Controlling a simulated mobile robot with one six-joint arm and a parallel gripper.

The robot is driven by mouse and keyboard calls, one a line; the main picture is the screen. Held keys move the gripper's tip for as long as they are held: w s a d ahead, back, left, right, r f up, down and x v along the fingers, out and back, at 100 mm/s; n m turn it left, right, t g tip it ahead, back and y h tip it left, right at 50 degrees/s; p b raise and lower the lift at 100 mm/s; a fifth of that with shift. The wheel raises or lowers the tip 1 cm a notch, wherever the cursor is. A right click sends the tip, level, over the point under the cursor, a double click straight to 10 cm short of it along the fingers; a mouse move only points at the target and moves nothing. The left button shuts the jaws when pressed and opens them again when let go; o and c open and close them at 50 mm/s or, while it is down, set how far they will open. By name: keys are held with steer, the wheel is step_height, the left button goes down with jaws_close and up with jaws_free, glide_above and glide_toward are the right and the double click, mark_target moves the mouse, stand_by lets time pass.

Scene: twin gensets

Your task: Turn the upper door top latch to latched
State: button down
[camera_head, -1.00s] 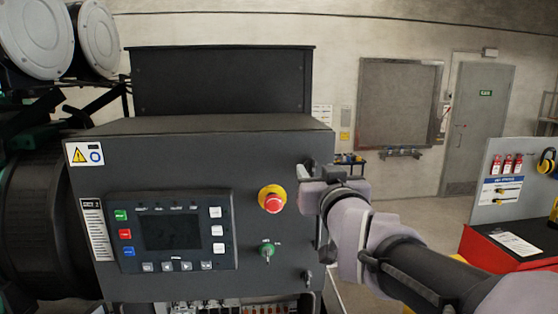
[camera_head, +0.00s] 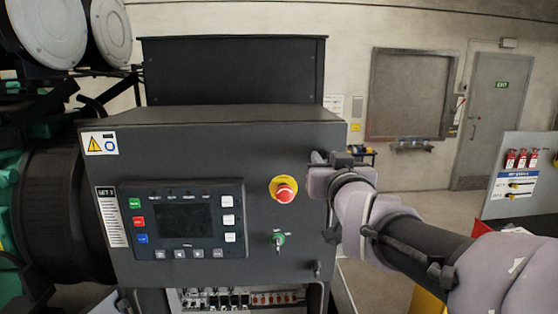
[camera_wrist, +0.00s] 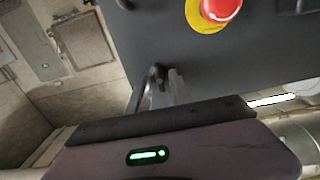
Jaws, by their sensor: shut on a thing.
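The upper door (camera_head: 230,145) is the dark grey panel with the display and buttons. Its top latch (camera_wrist: 157,75) shows in the wrist view as a small dark piece near the door's edge, partly hidden by my fingers. My gripper (camera_head: 322,160) is at the door's upper right edge in the head view, and it also shows in the wrist view (camera_wrist: 168,92). It is shut on the top latch. The latch's exact angle is hard to tell. A lower latch (camera_head: 318,269) sits at the door's lower right edge.
Below the door is an open bay with wired terminals (camera_head: 235,298).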

steer(key=shift+f+b, duration=0.15)
steer(key=shift+b, duration=0.15)
steer(key=m+b, duration=0.7)
steer(key=b, duration=0.2)
steer(key=shift+d, duration=0.1)
steer(key=m, duration=0.5)
steer(key=shift+d, duration=0.1)
steer(key=m, duration=0.5)
steer(key=shift+f+m+p, duration=0.1)
steer(key=shift+m+p, duration=0.2)
